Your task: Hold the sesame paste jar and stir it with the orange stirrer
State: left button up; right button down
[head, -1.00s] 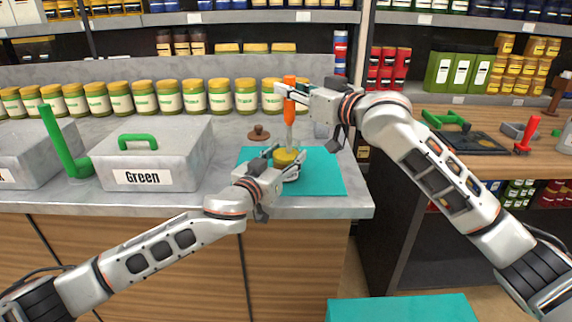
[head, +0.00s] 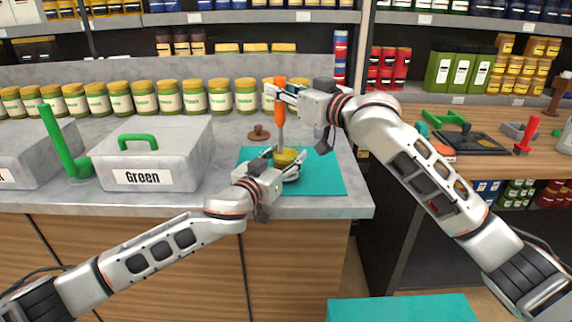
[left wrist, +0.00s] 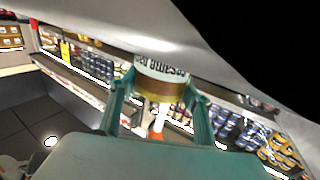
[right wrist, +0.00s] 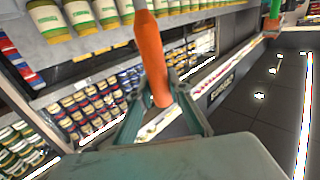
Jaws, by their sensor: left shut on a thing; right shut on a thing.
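The sesame paste jar (head: 286,158), with a yellowish top, stands on the teal mat (head: 325,178) at the counter's front right. My left gripper (head: 284,162) is shut around its sides. In the left wrist view the jar's label (left wrist: 160,72) shows between the fingers. The orange stirrer (head: 280,94) is nearly upright above the jar, its grey shaft reaching down to the jar's top. The tip is hidden. My right gripper (head: 274,93) is shut on its orange handle, which also shows between the fingers in the right wrist view (right wrist: 152,62).
A grey box labelled Green (head: 155,155) with a green handle stands left of the mat. A small brown knobbed object (head: 258,133) lies behind the mat. A row of jars (head: 168,97) lines the counter's back. A wooden side counter (head: 478,140) holds tools.

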jog(key=shift+s+d, duration=0.1)
jog(key=shift+v, duration=0.9)
jog(key=shift+d, duration=0.15)
jog(key=shift+w+d, duration=0.6)
jog(key=shift+w, duration=0.2)
jog(key=shift+w+a+r, duration=0.1)
jog(key=shift+a, duration=0.05)
jog(key=shift+x, duration=0.85)
